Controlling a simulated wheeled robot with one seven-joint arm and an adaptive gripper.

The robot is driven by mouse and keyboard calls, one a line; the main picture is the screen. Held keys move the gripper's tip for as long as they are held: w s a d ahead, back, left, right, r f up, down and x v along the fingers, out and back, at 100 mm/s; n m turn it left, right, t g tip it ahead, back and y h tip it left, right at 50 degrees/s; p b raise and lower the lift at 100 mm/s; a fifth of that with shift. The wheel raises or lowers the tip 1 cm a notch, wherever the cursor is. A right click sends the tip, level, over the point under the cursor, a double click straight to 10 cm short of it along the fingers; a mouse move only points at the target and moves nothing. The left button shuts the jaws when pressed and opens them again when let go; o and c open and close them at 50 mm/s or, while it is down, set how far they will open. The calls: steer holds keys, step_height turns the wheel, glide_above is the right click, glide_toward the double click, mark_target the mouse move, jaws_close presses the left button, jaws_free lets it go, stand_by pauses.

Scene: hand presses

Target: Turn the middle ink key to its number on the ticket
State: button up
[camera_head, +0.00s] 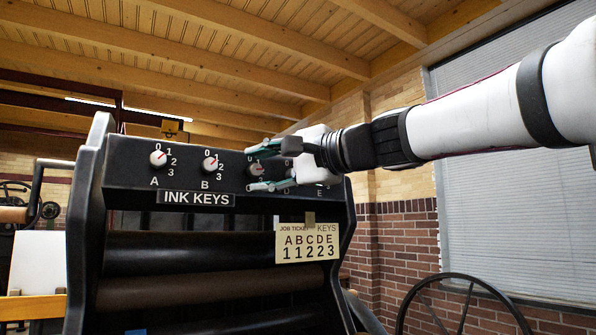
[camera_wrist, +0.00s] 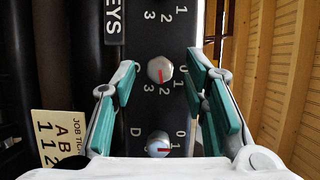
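The middle ink key C is a round white knob (camera_head: 256,169) on the black press panel, partly behind my gripper in the head view. In the wrist view this knob (camera_wrist: 160,70) has its red mark pointing down, close to the 2. My gripper (camera_head: 263,168) is at the panel with its green-padded fingers on either side of the knob. The wrist view shows the gripper (camera_wrist: 163,74) open, with gaps between the pads and the knob. The job ticket (camera_head: 307,243) reads ABCDE over 11223, so C has 2.
Key A (camera_head: 158,158) and key B (camera_head: 210,164) are to the left. Dark rollers (camera_head: 190,290) are below the panel. A black wheel (camera_head: 410,300) stands at the lower right.

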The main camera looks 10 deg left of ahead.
steer(key=shift+d, duration=0.1)
steer(key=v, duration=1.1)
steer(key=shift+s+d, duration=0.25)
steer(key=shift+d, duration=0.1)
steer(key=s+d+f+n+g+h, duration=0.2)
steer(key=s+d+f+h, duration=0.3)
steer(key=f, duration=0.7)
steer(key=s+d+f+n+g+h, duration=0.1)
steer(key=s+f+g+h, duration=0.1)
steer(key=s+f, duration=0.85)
steer(key=s+d+f+n+g+h, duration=0.1)
steer(key=s+d+f+h, duration=0.1)
steer(key=s+d+f, duration=0.4)
steer(key=s+d+f+n+g+h, duration=0.1)
steer(key=s+d+f+g+h, duration=0.15)
steer(key=f, duration=0.55)
steer(key=s+d+f+n+g+h, duration=0.1)
steer(key=s+d+f+h, duration=0.2)
steer(key=s+d+f, duration=0.3)
step_height(320, 180, up, 23)
steer(key=t+p, duration=0.3)
steer(key=p, duration=2)
steer(key=shift+f+t, duration=0.25)
steer(key=shift+t, duration=0.1)
